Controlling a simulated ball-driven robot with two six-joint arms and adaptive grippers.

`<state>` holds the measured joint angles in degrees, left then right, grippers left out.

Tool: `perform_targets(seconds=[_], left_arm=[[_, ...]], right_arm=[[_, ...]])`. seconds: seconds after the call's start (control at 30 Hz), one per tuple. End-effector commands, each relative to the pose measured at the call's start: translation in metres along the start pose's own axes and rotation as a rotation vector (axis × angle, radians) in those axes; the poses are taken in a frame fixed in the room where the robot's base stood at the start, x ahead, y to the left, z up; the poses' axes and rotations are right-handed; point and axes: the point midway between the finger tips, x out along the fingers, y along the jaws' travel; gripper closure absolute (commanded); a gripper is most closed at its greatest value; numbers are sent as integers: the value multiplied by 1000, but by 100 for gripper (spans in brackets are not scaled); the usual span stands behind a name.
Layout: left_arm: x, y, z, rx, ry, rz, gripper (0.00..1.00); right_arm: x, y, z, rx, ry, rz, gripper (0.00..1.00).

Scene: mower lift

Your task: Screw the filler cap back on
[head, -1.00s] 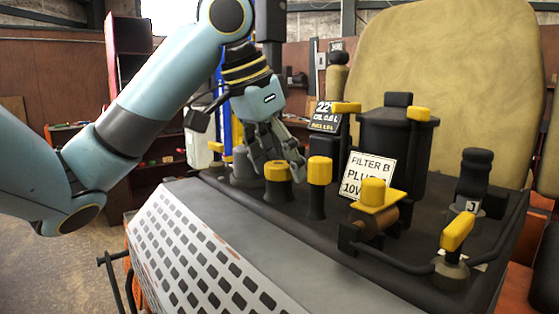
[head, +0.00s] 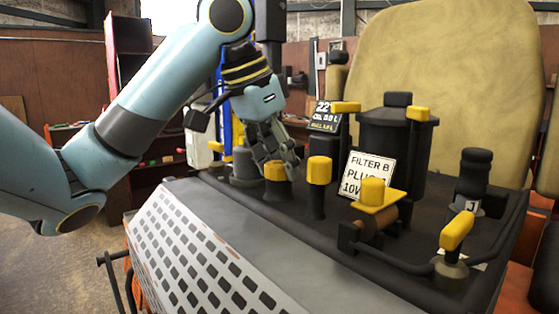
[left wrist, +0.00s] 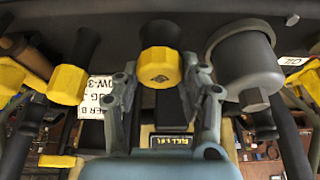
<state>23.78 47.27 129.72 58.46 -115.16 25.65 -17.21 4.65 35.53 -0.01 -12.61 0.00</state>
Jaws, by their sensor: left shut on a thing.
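The yellow filler cap (head: 276,174) sits upright on a short dark neck at the back left of the black deck. My left gripper (head: 276,163) reaches down over it from above, its grey fingers around the cap. My right gripper is in neither view.
A second yellow-topped post (head: 319,172) stands close to the right. A grey cylinder (head: 244,168) stands close on the left. A white label (head: 369,175), a black canister (head: 398,145) and a yellow lever (head: 456,230) lie farther right. The perforated grey panel (head: 205,250) is clear.

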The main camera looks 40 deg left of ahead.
Motion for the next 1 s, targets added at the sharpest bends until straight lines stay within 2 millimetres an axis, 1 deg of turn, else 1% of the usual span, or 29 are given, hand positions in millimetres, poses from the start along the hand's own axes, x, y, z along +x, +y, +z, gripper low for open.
perform_targets(seconds=[0.03, 0.07, 0.17, 0.3, 0.33, 0.37, 0.43, 0.53, 0.83, 0.93, 1.0], left_arm=[[0, -1, 0, -1, 1, -3, 93], [0, -1, 0, 0, 1, -3, 96], [0, -3, 0, 63, -2, 19, 97], [0, -3, 0, 290, -3, 116, 97], [0, -3, 0, 336, -3, 136, 97], [0, -2, -1, 377, -2, 155, 100], [0, -1, -1, 451, -1, 187, 100], [0, -1, -1, 504, -1, 210, 100], [1, 0, 0, 524, -2, 219, 100], [1, 0, -1, 626, -1, 265, 100], [1, 0, -1, 735, 0, 313, 100]], right_arm=[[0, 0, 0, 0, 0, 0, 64], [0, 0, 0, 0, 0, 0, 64], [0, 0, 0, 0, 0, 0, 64], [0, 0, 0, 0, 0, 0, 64], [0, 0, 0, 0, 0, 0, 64], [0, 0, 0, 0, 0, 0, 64], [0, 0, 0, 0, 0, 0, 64], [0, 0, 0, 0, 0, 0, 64], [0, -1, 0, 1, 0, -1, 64], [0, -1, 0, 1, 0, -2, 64], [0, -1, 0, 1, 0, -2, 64]])
